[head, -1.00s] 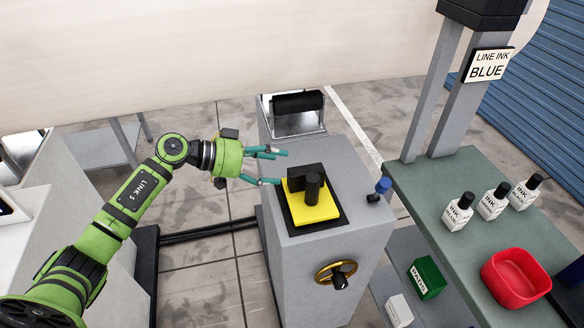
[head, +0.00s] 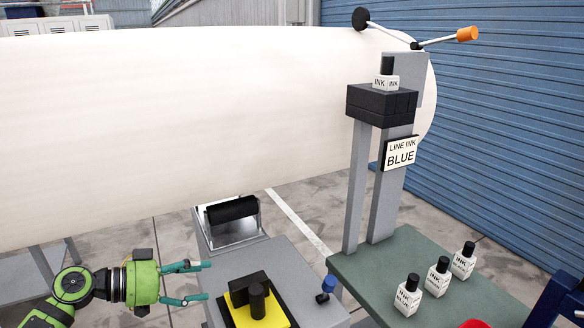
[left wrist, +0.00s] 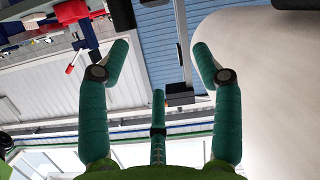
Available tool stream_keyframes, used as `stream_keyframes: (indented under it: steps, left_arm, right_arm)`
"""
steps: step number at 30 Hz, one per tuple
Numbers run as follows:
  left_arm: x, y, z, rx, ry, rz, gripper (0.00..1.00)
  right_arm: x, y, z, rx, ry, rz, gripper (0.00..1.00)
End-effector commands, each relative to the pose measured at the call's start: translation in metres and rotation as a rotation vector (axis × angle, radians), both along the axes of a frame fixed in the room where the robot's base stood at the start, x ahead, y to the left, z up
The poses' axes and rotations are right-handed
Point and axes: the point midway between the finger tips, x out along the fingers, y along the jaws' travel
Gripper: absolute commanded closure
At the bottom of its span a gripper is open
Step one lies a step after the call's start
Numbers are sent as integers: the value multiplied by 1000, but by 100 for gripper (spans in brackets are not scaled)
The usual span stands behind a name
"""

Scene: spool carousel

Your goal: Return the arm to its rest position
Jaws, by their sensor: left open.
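My left gripper (head: 188,283) is at the lower left of the head view, on my green arm. Its teal fingers are spread, with nothing between them. They point right, toward the black block with a knob (head: 252,294) on the yellow plate (head: 278,318), and stay apart from it. In the left wrist view the two fingers (left wrist: 160,62) are also apart and empty. My right gripper is in neither view.
A grey cabinet (head: 310,290) carries the yellow plate and a black roller (head: 232,209). A green-topped table (head: 375,268) at right holds several ink bottles (head: 437,277). A post with a LINE INK BLUE sign (head: 401,153) rises there. A large white roll (head: 180,130) spans the back.

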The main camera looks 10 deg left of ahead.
Motion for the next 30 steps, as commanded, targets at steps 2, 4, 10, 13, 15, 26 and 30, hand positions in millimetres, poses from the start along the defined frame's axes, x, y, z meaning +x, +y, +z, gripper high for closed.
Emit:
stream_keyframes:
  steps: [2, 4, 10, 13, 15, 26, 30]
  left_arm:
    - [2, -19, 8, -64, -110, 18, 35]
    - [5, -33, 20, -130, -239, 76, 35]
    - [9, -30, 40, -233, -500, 438, 35]
    - [4, -12, 26, -196, -504, 666, 35]
    - [-4, 2, 6, -134, -453, 815, 35]
    - [-129, 6, -149, 421, 217, 1015, 35]
    - [-179, -13, -179, 553, 409, 891, 35]
  right_arm:
    - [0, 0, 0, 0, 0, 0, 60]
    - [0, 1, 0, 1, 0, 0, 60]
    - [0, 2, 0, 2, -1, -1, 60]
    - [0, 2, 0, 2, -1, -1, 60]
    - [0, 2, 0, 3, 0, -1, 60]
    - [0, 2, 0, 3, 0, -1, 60]
    - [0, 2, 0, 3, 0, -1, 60]
